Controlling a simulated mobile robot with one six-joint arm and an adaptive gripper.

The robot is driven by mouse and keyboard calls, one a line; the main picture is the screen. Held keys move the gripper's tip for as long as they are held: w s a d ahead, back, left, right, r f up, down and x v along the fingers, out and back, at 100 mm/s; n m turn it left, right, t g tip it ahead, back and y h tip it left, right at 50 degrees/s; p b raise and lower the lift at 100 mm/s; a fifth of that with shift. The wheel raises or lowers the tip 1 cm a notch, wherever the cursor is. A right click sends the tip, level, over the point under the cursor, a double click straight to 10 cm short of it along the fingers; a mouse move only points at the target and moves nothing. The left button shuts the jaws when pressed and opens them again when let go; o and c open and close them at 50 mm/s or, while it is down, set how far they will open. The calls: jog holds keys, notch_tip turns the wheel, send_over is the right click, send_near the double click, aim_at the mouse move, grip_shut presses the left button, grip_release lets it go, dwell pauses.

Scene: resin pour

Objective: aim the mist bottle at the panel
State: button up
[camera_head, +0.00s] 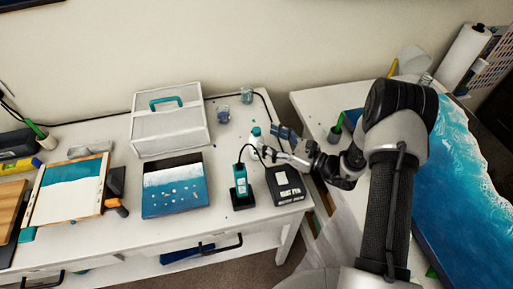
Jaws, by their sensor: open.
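A small white bottle with a teal top (256,134), which looks like the mist bottle, stands near the right end of the white table. My gripper (272,145) reaches in from the right with its jaws open, close beside the bottle. I cannot tell whether they touch. A square panel (173,188) painted black, white and blue with pale spots lies flat on the table, left of the bottle. A framed blue-and-white panel (66,203) lies farther left. I cannot tell which of the two is the task's panel.
A teal device with a cable (240,178) stands upright in front of the bottle, beside a black box (288,185). A white case with a teal handle (170,127) and small jars (247,95) stand behind. A big blue wave-patterned slab (450,190) lies right of my arm.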

aim_at(260, 138)
jog(key=a, duration=0.1)
jog(key=w+a, duration=0.1)
jog(key=w+a+f+b, duration=0.1)
jog(key=a, duration=0.1)
jog(key=shift+w+a, duration=0.2)
jog(key=shift+a, duration=0.15)
grip_shut()
dwell(0.6)
